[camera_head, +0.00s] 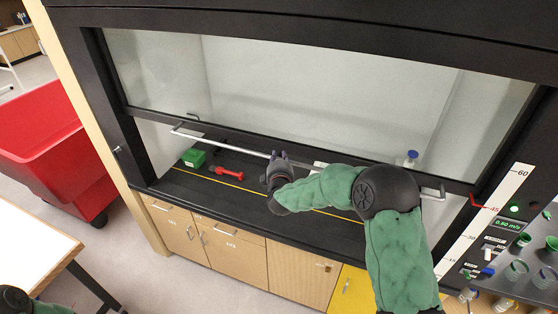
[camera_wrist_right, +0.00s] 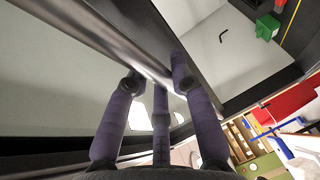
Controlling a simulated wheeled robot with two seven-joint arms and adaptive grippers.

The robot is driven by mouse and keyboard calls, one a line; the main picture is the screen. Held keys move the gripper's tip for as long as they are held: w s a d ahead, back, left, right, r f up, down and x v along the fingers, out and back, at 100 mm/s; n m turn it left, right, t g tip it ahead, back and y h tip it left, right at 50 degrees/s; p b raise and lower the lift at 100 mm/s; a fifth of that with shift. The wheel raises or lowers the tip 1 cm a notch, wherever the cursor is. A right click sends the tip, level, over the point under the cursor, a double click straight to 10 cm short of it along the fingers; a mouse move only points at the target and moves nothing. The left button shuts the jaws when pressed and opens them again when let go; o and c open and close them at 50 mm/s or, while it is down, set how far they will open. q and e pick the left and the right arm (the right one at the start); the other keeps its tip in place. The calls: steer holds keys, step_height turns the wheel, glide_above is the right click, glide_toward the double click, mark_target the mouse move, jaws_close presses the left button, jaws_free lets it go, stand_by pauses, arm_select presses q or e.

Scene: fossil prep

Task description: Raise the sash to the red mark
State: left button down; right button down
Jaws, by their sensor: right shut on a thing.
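The fume hood sash (camera_head: 300,90) is a glass pane with a black bottom rail (camera_head: 330,157), part-way up over the black worktop. A silver handle bar (camera_head: 225,143) runs along its front. My right gripper (camera_head: 279,162) is shut on this bar near its middle. In the right wrist view, the purple fingers of the gripper (camera_wrist_right: 155,80) close around the bar (camera_wrist_right: 125,50). The red mark (camera_head: 484,205) is beside 45 on the white scale (camera_head: 490,212). The rail's right end is close to the mark's height; exact alignment is unclear. My left gripper is out of view.
A green box (camera_head: 193,158) and a red tool (camera_head: 228,173) lie on the worktop behind a yellow line. A blue-capped bottle (camera_head: 411,158) stands inside at right. A control panel (camera_head: 510,250) is right of the scale. A red bin (camera_head: 45,135) stands at left.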

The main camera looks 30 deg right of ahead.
steer(key=shift+r, duration=0.2)
steer(key=c, duration=1.3)
jaws_free()
steer(key=shift+f, duration=0.1)
steer(key=v, duration=1.2)
